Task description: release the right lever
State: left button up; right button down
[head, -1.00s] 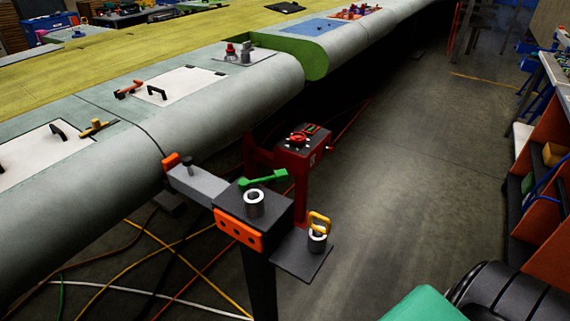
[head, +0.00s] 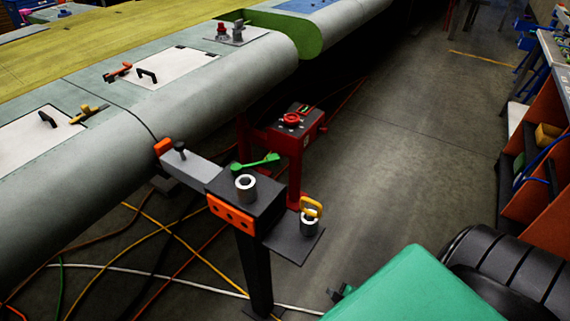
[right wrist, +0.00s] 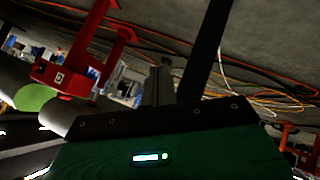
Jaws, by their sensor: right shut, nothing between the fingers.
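A black stand (head: 256,268) carries an orange clamp block (head: 231,211), a steel bushing (head: 246,183) and a green lever (head: 258,162) lying across its top. On the wing, a red-orange lever (head: 118,72) lies beside the right white panel and a yellow lever (head: 90,114) beside the left one. The frames do not show which is the right lever. My right gripper (head: 338,293) is low, right of the stand and apart from it, its dark tip barely showing past my green arm. In the right wrist view its fingers (right wrist: 160,72) are shut and empty. My left gripper is out of view.
A red stand (head: 293,150) with a red knob is behind the black stand. Cables cross the floor below. Open floor (head: 420,150) lies right; an orange shelf (head: 540,180) edges it.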

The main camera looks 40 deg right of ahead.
jog(key=w+d+r+n+t, duration=0.2)
jog(key=w+d+r+t, duration=0.1)
jog(key=w+r, duration=0.55)
jog(key=n+t+y+p, duration=0.3)
jog(key=n+y, duration=0.7)
jog(key=n, duration=0.5)
send_near(272, 164)
jog(key=v, duration=0.4)
jog(key=shift+s+a+r, duration=0.2)
jog(key=shift+r, duration=0.1)
jog(key=shift+h, duration=0.3)
jog(key=p+x, duration=0.3)
jog(key=x, duration=0.6)
jog(key=shift+w+a+f+p, duration=0.1)
jog(key=shift+w+a+p, duration=0.15)
jog(key=shift+w+p, duration=0.15)
jog(key=shift+w, duration=0.1)
